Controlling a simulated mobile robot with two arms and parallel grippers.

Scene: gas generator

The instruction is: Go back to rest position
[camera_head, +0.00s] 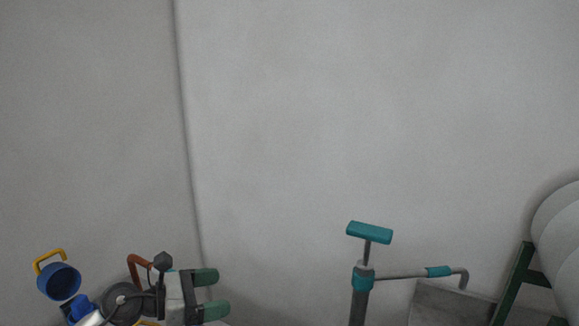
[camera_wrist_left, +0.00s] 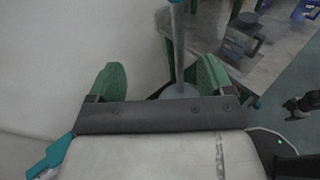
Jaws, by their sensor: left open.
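My left gripper (camera_head: 210,294) is at the lower left of the head view, with its two green fingers pointing right. The fingers are apart and nothing shows between them in that view. In the left wrist view, the two green fingers of my left gripper (camera_wrist_left: 160,82) stand wide apart, one on each side. A thin grey pole (camera_wrist_left: 178,45) shows beyond the gap between them, with no visible contact.
A post with a teal T-shaped handle (camera_head: 369,232) and a side arm stands right of my left gripper. A green frame (camera_head: 513,283) and large pale rounded body (camera_head: 562,240) are at far right. A dark jug-like object (camera_wrist_left: 242,40) stands on a grey surface. Plain wall fills the back.

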